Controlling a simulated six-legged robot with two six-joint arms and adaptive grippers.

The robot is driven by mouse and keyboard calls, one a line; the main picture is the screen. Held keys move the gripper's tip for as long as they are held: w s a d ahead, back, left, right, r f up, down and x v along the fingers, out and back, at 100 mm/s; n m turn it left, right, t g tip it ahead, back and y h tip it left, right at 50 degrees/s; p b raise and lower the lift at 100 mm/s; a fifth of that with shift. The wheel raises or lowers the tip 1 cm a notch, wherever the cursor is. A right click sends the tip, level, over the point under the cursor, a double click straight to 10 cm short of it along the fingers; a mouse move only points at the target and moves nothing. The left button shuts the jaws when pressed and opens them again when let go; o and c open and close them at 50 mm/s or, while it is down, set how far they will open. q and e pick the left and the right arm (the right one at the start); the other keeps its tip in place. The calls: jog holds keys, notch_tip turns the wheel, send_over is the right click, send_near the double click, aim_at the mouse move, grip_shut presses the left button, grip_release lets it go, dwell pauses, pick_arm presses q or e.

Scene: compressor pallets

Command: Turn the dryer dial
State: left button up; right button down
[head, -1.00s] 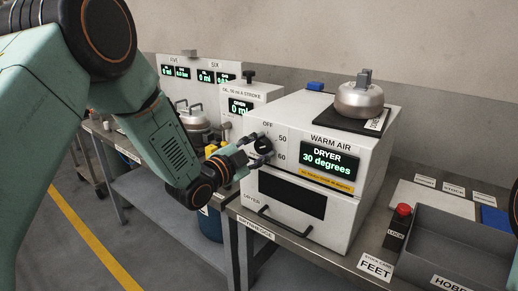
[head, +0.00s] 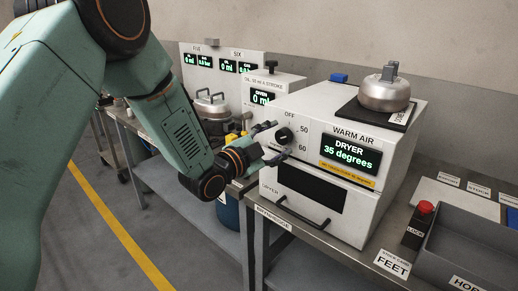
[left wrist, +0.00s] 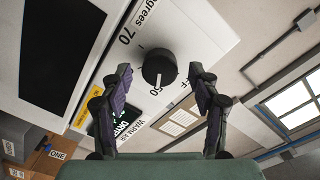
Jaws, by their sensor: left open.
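The dryer (head: 378,195) is a white box on the bench, with a display (head: 350,152) reading 35 degrees. Its round black dial (head: 284,136) sits on the front face, left of the display, among the marks OFF, 50 and 60. In the left wrist view the dial (left wrist: 159,68) shows a pale pointer line and the 50 and 70 marks. My left gripper (head: 270,142) is open in front of the dial; its fingers (left wrist: 160,86) stand to either side of the dial, apart from it in the wrist view. My right gripper is not in view.
A metal pot (head: 384,92) on a black plate stands on top of the dryer. The dryer's door handle (head: 302,216) sticks out below. A red LOCK button (head: 425,207) and grey bin (head: 465,245) are at the right. An oil unit (head: 262,90) stands at the left.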

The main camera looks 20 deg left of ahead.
pick_arm(q)
jog(key=v, duration=1)
jog(key=shift+s, duration=0.1)
dwell(0.3)
jog(key=s+f+n+g+y+b, duration=0.15)
jog(key=s+f+n+g, duration=0.4)
jog(key=f, duration=0.65)
jog(key=s+f+n+g+y+b, duration=0.1)
jog(key=s+f+n+g+y, duration=0.2)
jog(key=s+f+n, duration=0.6)
jog(key=s+f+g+y+b, duration=0.2)
jog(key=s+f+g, duration=0.6)
jog(key=s+f, duration=1.1)
jog(key=s+b, duration=0.1)
jog(key=s, duration=0.1)
jog(key=shift+s+d, duration=0.3)
